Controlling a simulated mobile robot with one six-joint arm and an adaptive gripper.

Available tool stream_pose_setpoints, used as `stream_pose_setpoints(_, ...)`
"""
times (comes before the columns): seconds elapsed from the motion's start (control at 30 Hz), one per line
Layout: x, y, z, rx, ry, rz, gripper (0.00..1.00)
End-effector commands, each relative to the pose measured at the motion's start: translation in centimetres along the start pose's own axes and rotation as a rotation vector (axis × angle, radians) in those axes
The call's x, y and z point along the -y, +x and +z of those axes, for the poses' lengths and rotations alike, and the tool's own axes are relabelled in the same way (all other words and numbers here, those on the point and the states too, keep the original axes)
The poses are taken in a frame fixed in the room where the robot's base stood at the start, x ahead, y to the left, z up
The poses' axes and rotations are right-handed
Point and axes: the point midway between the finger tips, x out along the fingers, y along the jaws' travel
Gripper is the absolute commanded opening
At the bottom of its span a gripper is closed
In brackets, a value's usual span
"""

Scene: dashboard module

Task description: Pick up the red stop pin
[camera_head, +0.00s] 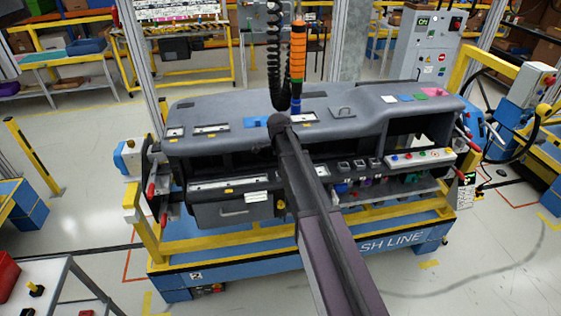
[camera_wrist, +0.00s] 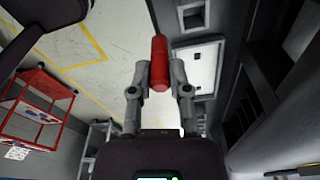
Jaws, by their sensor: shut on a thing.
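My gripper (camera_wrist: 160,74) shows in the wrist view with its two grey fingers closed on the sides of a red pin (camera_wrist: 158,60). The pin is a stepped red cylinder that sticks out past the fingertips. In the head view my arm reaches over the dashboard module (camera_head: 200,147), and my gripper and the held pin cannot be made out there. Other red pins show at the module's left end (camera_head: 151,190) and right end (camera_head: 468,118).
The dashboard stands on a yellow and blue stand (camera_head: 232,256). An orange tool (camera_head: 298,55) and a black coiled cable (camera_head: 274,50) hang above it. A red rack (camera_wrist: 35,108) shows in the wrist view. A blue-topped bench (camera_head: 70,52) stands at the back left.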

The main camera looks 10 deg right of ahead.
Motion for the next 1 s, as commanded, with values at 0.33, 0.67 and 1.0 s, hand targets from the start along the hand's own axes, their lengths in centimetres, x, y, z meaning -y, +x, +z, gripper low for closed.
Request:
stream_pose_setpoints(0.33,-7.4,-0.4,-3.6,0.0,0.002,0.0,0.0)
stream_pose_setpoints(0.67,-10.5,-0.5,-5.1,0.0,0.001,0.0,0.0)
stream_pose_setpoints(1.0,-10.8,-0.5,-5.3,0.0,0.001,0.0,0.0)
